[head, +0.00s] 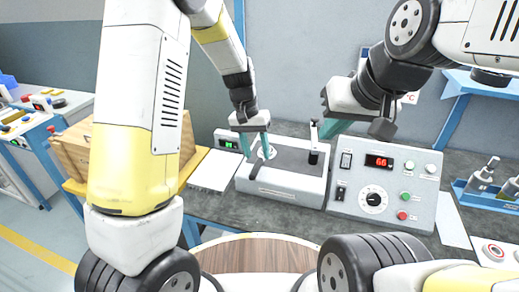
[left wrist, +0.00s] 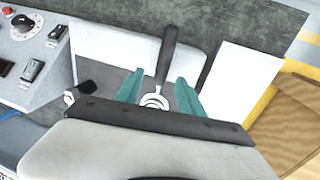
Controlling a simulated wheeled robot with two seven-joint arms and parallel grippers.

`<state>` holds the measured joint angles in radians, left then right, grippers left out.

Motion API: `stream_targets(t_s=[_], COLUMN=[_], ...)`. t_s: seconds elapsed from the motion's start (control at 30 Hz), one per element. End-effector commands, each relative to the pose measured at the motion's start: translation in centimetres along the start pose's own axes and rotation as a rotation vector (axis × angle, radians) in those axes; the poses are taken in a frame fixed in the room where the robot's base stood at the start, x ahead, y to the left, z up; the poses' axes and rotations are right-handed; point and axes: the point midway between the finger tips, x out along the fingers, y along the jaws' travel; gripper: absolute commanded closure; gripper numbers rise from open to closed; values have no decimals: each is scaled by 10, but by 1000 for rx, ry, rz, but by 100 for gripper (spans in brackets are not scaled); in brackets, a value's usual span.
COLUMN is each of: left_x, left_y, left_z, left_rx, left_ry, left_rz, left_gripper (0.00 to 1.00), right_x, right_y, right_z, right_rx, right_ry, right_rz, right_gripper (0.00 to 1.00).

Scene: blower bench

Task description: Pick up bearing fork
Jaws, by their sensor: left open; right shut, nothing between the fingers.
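The bearing fork has a dark handle (left wrist: 167,55) and a pale, ring-like metal head (left wrist: 155,101). It lies on the light grey bench unit (head: 285,190), its handle (head: 256,169) over the unit's front edge in the head view. My left gripper (head: 257,148) points down over the fork's head. In the left wrist view my left gripper (left wrist: 158,93) is open, its teal fingers on either side of the fork; I cannot tell whether they touch it. My right gripper (head: 335,128) is shut and empty above the unit's right side. The lower part of the fork head is hidden by the gripper body.
A control box (head: 386,184) with a red display stands right of the unit, near an upright black lever (head: 314,145). A wooden box (head: 75,152) is further left. A blue tray (head: 487,195) with metal parts is at right.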

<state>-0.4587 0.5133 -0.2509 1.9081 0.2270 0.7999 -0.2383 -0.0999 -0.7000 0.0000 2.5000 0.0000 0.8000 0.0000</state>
Motion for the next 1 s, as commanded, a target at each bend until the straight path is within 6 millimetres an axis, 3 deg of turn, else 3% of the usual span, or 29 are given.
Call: stream_targets(t_s=[0.2, 0.5, 0.73, 1.0], left_x=[32, 37, 36, 36], left_y=[-3, -3, -3, -3], left_z=[1, 0, 0, 0], left_rx=[-1, 0, 0, 0], left_ry=[-3, 0, 0, 2], left_rz=[1, 0, 0, 0], left_gripper=[54, 54, 98, 100], right_x=[0, 0, 0, 0], right_y=[0, 0, 0, 0], right_z=[0, 0, 0, 0], right_rx=[0, 0, 0, 0], right_ry=[0, 0, 0, 0], right_rz=[0, 0, 0, 0], right_gripper=[100, 100, 100, 100])
